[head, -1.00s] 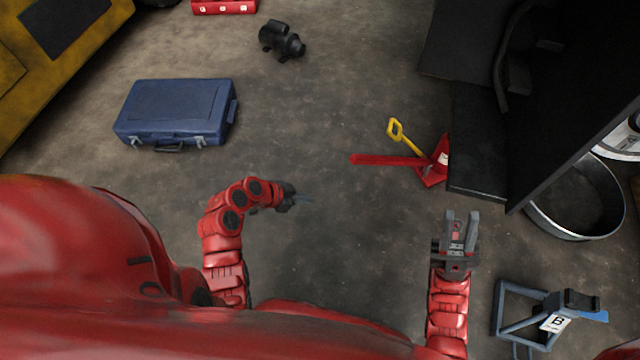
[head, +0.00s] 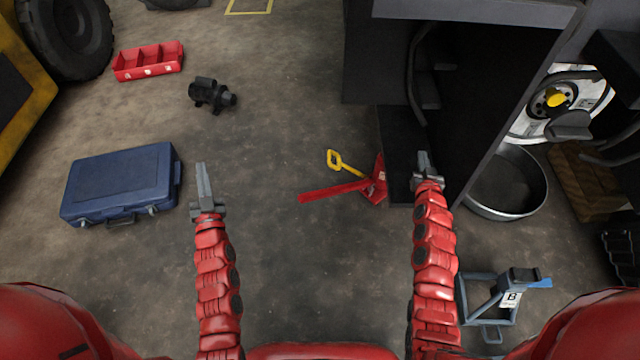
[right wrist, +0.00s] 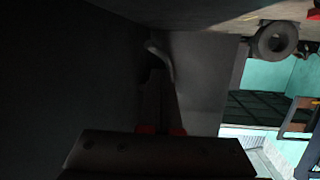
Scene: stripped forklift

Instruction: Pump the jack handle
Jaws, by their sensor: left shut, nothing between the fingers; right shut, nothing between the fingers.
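The red jack (head: 378,180) stands on the floor against the dark forklift body. Its long red bar (head: 333,191) reaches out to the left, and a yellow part with a loop end (head: 336,160) points up and left from it; I cannot tell which of the two is the pump handle. My left gripper (head: 202,172) is shut and empty, well left of the jack, near the blue case. My right gripper (head: 424,161) is shut and empty, right of the jack and in front of the dark forklift body. Neither gripper touches the jack in view.
A blue case (head: 122,180) lies at left, with a black motor-like part (head: 211,95) and a red tray (head: 148,62) beyond. A round metal pan (head: 508,185) and a blue-grey stand marked B (head: 500,300) are at right.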

